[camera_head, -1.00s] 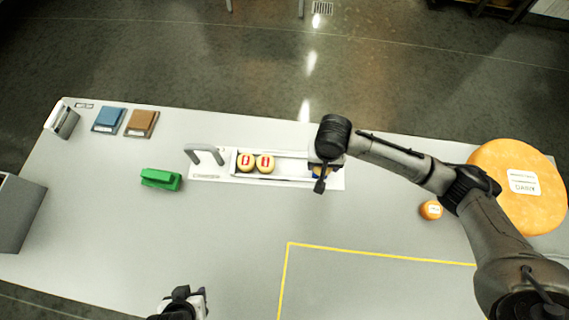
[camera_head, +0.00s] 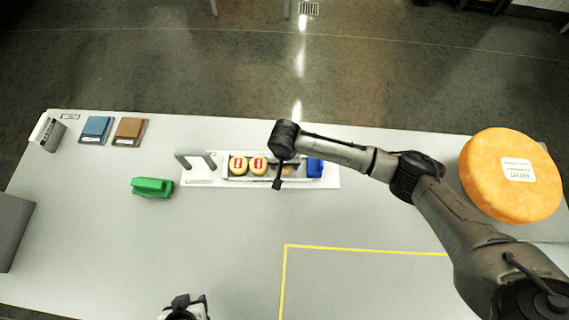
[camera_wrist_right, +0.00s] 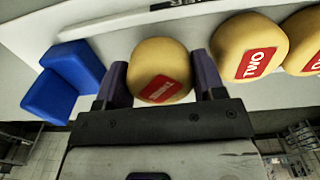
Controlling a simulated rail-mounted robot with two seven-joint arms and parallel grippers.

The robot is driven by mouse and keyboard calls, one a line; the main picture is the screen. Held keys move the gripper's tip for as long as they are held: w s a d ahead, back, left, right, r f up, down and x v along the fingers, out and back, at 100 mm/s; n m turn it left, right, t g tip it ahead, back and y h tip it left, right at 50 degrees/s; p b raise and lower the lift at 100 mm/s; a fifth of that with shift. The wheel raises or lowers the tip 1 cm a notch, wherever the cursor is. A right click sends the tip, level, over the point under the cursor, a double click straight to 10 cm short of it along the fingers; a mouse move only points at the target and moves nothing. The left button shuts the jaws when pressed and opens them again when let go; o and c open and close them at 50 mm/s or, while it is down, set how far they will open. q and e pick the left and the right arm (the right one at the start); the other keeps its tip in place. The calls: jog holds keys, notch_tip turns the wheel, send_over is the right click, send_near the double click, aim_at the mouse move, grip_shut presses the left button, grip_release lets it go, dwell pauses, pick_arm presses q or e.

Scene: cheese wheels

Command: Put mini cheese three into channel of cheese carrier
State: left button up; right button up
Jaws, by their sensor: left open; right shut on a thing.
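The cheese carrier (camera_head: 188,182) is a white board with a grey handle, a long channel and a blue block (camera_head: 315,167) at its right end. Two pale cheeses with red labels, a left one (camera_head: 238,165) and a right one (camera_head: 258,166), sit in the channel. My right gripper (camera_wrist_right: 160,82) is shut on mini cheese three (camera_wrist_right: 158,58), a round yellow cheese with a red label, partly hidden. It is at the channel, right of the cheese marked TWO (camera_wrist_right: 240,40), with a small gap; I cannot tell whether it touches the floor. My left gripper (camera_head: 187,304) is open at the bottom edge.
A green object (camera_head: 152,187) lies left of the carrier. Blue (camera_head: 96,129) and brown (camera_head: 130,131) boxes stand at the back left. A big orange cheese wheel (camera_head: 508,175) is at the right. The table front inside the yellow line (camera_head: 340,248) is clear.

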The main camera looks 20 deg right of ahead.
jog(key=shift+f, duration=0.65)
jog(key=shift+f, duration=0.15)
jog(key=o, duration=0.7)
notch_tip(320, 180, up, 12)
jog(key=shift+r+p, duration=0.15)
jog(key=shift+p, duration=0.5)
